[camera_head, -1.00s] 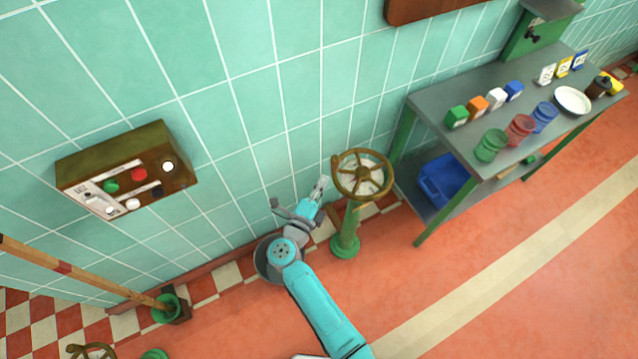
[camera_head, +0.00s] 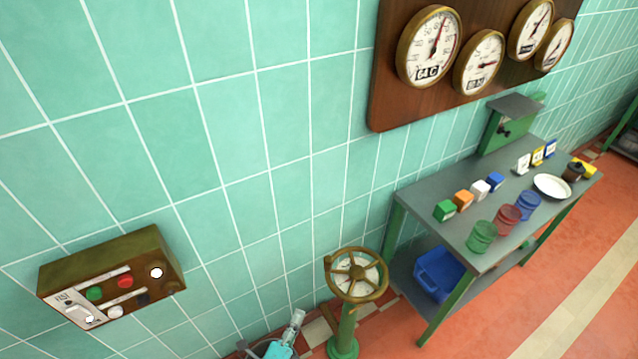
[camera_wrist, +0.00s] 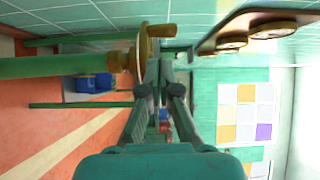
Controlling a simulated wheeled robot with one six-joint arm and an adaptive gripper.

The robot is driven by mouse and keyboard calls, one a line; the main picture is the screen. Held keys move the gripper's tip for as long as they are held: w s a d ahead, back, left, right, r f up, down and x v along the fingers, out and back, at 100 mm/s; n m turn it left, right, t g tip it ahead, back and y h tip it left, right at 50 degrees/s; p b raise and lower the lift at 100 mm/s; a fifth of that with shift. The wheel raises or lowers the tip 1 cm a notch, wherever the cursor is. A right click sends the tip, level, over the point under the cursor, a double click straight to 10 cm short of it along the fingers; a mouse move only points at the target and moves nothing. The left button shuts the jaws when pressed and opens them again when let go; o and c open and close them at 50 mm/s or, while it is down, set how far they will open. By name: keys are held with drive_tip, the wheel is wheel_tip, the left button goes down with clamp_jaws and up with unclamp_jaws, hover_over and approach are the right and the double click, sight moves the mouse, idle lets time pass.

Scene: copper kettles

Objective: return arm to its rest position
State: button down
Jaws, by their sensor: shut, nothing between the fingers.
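My gripper (camera_head: 297,318) shows at the bottom edge of the head view, just left of the brass handwheel (camera_head: 357,273) on its green post (camera_head: 343,335). Most of my arm is below the frame. In the wrist view my gripper (camera_wrist: 160,68) points away from the camera, with its fingers together and nothing held. The handwheel (camera_wrist: 138,57) shows edge-on beside the fingertips on the left; I cannot tell whether they touch.
A grey table (camera_head: 450,235) with coloured cubes and jars stands to the right, a blue bin (camera_head: 438,272) on its lower shelf. A control box (camera_head: 110,280) and a gauge board (camera_head: 385,100) are on the tiled wall. Red floor (camera_head: 520,310) is open at lower right.

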drive_tip(key=shift+d, duration=0.1)
drive_tip(key=s+d+r+n+t+y, duration=0.25)
drive_tip(key=s+d+n, duration=0.2)
drive_tip(key=d, duration=0.45)
drive_tip(key=s+d+r+n+t+y, duration=0.1)
drive_tip(key=s+d+r+n+t, duration=0.25)
drive_tip(key=d, duration=0.65)
drive_tip(key=s+d+r+n+g, duration=0.2)
drive_tip(key=s+r+n, duration=0.1)
drive_tip(key=s, duration=0.5)
drive_tip(key=s+d+r+n+g+y, duration=0.1)
drive_tip(key=s+d+r+n+g, duration=0.1)
drive_tip(key=s+n, duration=0.4)
drive_tip(key=s+d+r+n+g+y, duration=0.1)
drive_tip(key=s+d+r+n+g, duration=0.2)
drive_tip(key=s, duration=0.8)
drive_tip(key=shift+s+r+n+g, duration=0.15)
drive_tip(key=shift+r+n+g, duration=0.5)
drive_tip(key=shift+n, duration=0.25)
